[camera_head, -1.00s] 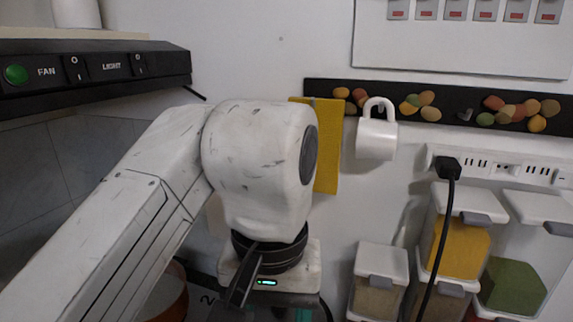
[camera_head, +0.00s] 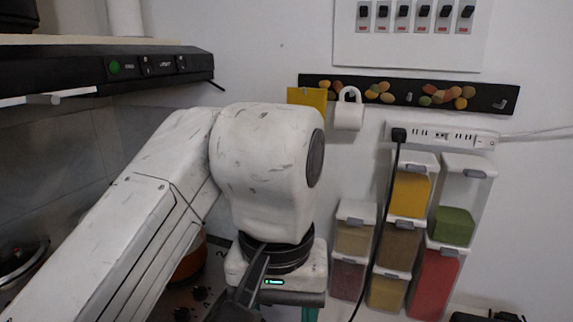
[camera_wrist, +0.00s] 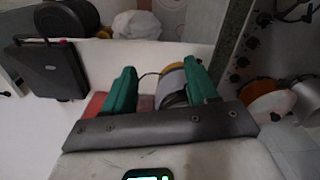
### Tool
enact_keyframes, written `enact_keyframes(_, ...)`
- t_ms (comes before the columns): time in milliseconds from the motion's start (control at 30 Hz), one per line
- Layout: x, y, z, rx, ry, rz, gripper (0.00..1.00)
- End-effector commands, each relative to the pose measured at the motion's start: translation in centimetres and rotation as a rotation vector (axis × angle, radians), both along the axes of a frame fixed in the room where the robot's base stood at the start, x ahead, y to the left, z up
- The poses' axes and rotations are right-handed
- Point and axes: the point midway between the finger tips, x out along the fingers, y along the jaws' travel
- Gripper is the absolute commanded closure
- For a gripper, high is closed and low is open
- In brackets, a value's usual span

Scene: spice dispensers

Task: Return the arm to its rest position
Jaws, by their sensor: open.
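My gripper shows in the wrist view (camera_wrist: 160,88) with two green fingers spread apart. No object is held between them; a grey-white round thing (camera_wrist: 171,86) lies beyond, near the right finger. In the head view my white arm fills the left and middle, bent down at the wrist, and the fingers are mostly hidden below the wrist, with a little green at the lower edge. The spice dispensers (camera_head: 405,235) are stacked against the wall to the right of my arm, apart from it.
A black range hood (camera_head: 150,68) hangs at upper left. A stove with an orange pot (camera_head: 190,262) lies behind my arm. A power strip (camera_head: 450,135) with a black cord sits above the dispensers. Wall space between is clear.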

Motion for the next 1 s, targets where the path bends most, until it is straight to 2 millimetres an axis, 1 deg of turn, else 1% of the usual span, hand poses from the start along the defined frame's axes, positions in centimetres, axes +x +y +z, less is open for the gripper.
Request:
enact_keyframes(33, 0.3, -0.6, -0.3, -0.008, -0.007, -0.012, 0.42)
enact_keyframes(233, 1.5, -2.5, -1.2, -0.033, -0.051, -0.049, 0.42)
enact_keyframes(333, 2.3, -3.9, -1.8, -0.052, -0.081, -0.073, 0.42)
enact_keyframes(467, 3.4, -6.4, -2.7, -0.086, -0.128, -0.11, 0.42)
enact_keyframes(567, 4.3, -8.7, -3.6, -0.12, -0.172, -0.14, 0.42)
enact_keyframes(667, 5.4, -11.7, -4.7, -0.165, -0.224, -0.169, 0.42)
enact_keyframes(767, 6.3, -15.5, -6.2, -0.224, -0.284, -0.194, 0.42)
enact_keyframes(800, 6.5, -17.0, -6.9, -0.248, -0.307, -0.199, 0.42)
enact_keyframes(900, 6.9, -20.7, -8.5, -0.304, -0.356, -0.201, 0.42)
enact_keyframes(1000, 6.7, -24.0, -10.5, -0.352, -0.387, -0.186, 0.42)
